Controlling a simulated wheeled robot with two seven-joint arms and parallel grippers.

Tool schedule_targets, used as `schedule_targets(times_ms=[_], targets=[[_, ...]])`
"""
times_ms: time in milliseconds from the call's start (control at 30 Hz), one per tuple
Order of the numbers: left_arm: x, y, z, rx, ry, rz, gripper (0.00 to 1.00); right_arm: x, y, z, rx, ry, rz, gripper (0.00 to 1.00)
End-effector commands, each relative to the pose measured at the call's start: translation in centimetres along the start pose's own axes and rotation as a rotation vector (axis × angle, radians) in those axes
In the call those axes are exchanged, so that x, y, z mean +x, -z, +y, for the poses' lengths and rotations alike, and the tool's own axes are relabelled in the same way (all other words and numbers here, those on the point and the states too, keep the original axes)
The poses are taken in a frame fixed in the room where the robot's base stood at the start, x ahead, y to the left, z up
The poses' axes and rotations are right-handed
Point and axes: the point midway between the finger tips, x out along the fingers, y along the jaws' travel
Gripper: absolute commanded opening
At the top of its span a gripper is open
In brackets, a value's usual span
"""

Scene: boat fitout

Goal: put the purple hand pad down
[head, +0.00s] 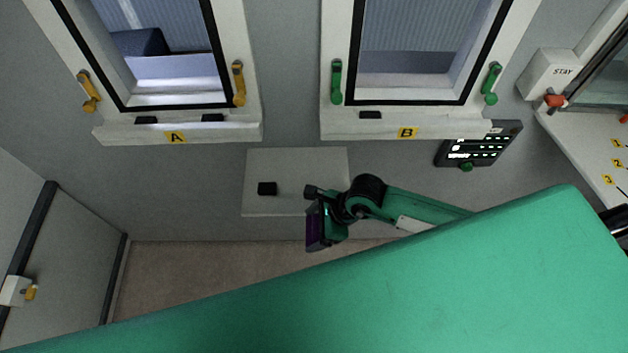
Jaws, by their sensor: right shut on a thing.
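My right gripper (325,212) is in the middle of the head view, at the front right edge of a pale grey panel or shelf. It is shut on the purple hand pad (315,230), a dark purple piece that shows along its lower left side. Much of the pad is hidden by the gripper. I cannot tell whether the pad touches anything else. My left gripper is not in view.
Windows A (176,137) and B (407,132) are behind, with yellow and green handles. A black lit panel (480,145) is at right. A large green surface hides the foreground.

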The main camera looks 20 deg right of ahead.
Motion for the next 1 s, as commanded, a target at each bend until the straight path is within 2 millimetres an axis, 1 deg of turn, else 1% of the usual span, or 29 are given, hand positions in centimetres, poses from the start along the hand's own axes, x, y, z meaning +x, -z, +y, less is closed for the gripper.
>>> schedule_targets(times_ms=[33, 100, 200, 333, 400, 567, 767, 800, 867, 900, 1000], targets=[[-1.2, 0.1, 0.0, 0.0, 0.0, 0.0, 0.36, -0.5, -0.4, -1.6, 0.002, 0.003, 0.002, 0.56], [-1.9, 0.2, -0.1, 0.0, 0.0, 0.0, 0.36, -0.6, -0.4, -3.5, 0.003, 0.004, 0.001, 0.56], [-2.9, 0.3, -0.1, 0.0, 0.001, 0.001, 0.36, -0.5, -0.4, -6.0, 0.004, 0.002, -0.001, 0.56], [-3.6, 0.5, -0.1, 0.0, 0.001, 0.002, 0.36, -0.3, -0.3, -8.3, 0.003, 0.002, 0.0, 0.56], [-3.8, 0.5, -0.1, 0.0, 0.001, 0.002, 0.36, -0.2, -0.2, -9.1, 0.002, 0.0, -0.001, 0.56], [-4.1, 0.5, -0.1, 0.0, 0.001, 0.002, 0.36, -0.1, -0.1, -10.0, 0.001, 0.0, 0.0, 0.56], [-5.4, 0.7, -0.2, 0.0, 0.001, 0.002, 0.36, -0.3, -0.3, -13.0, 0.004, 0.001, -0.001, 0.56], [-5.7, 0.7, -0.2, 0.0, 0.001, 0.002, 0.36, -0.1, -0.2, -13.2, 0.003, -0.001, -0.001, 0.56], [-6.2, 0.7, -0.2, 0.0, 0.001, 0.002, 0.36, 0.3, 0.1, -13.0, 0.003, -0.002, -0.002, 0.56], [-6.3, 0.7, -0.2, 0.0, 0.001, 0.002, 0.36, 0.5, 0.3, -13.0, 0.002, -0.001, -0.002, 0.53], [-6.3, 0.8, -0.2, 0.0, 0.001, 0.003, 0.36, 0.8, 0.5, -13.0, 0.001, -0.001, -0.001, 0.53]])
